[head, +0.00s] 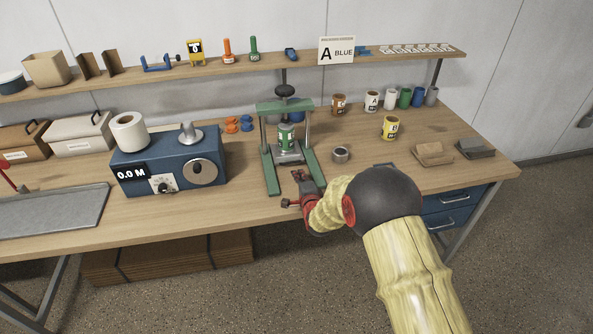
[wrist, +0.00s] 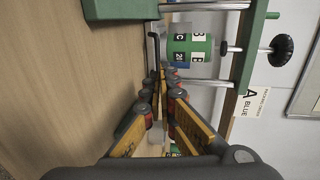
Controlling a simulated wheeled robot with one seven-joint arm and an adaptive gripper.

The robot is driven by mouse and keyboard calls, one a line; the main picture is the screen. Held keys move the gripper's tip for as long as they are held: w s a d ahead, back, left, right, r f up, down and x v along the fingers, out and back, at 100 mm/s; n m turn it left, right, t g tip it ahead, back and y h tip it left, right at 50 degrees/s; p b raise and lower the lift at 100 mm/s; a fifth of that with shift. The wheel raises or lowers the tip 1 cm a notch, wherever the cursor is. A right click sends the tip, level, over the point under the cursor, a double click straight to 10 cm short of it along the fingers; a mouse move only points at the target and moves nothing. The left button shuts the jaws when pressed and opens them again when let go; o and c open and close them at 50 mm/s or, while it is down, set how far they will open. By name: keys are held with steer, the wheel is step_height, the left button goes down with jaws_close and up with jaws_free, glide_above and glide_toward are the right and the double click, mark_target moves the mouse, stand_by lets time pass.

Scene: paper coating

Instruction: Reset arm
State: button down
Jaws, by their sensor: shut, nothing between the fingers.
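My gripper (head: 299,190) is at the front edge of the workbench, just in front of the green press (head: 268,150). In the wrist view my gripper (wrist: 160,76) is shut and empty, its fingertips together. My yellow arm reaches in from the lower right of the head view. A green can with a white label (head: 286,136) stands in the press; it also shows beyond my fingertips in the wrist view (wrist: 190,48). The gripper appears apart from the can.
A blue machine (head: 140,160) with a "0.0 M" display stands left of the press. A small metal cup (head: 341,155), a yellow can (head: 389,128) and folded cloths (head: 432,153) lie to the right. A shelf (head: 230,71) runs behind. The bench front right of the press is fairly clear.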

steer(key=p+v, duration=0.1)
steer(key=v, duration=0.4)
steer(key=shift+s+d, duration=0.1)
steer(key=shift+s, duration=0.15)
steer(key=s+d+r+n+g+h, duration=0.2)
steer(key=s+d+r+n, duration=0.2)
steer(key=s+d+r, duration=0.45)
steer(key=s+d+r+n+g+h, duration=0.1)
steer(key=s+d+r+n+g, duration=0.3)
steer(key=r, duration=0.7)
steer(key=s+d+n+g, duration=0.1)
steer(key=s+d+n, duration=0.1)
steer(key=s, duration=0.9)
steer(key=s+d+r+n+g+h, duration=0.1)
steer(key=s+d, duration=0.3)
steer(key=s, duration=0.7)
steer(key=s+d+r+n+g, duration=0.1)
steer(key=s+d+n, duration=0.2)
steer(key=s, duration=0.8)
steer(key=shift+d+r+n+h, duration=0.25)
steer(key=shift+n+h, duration=0.05)
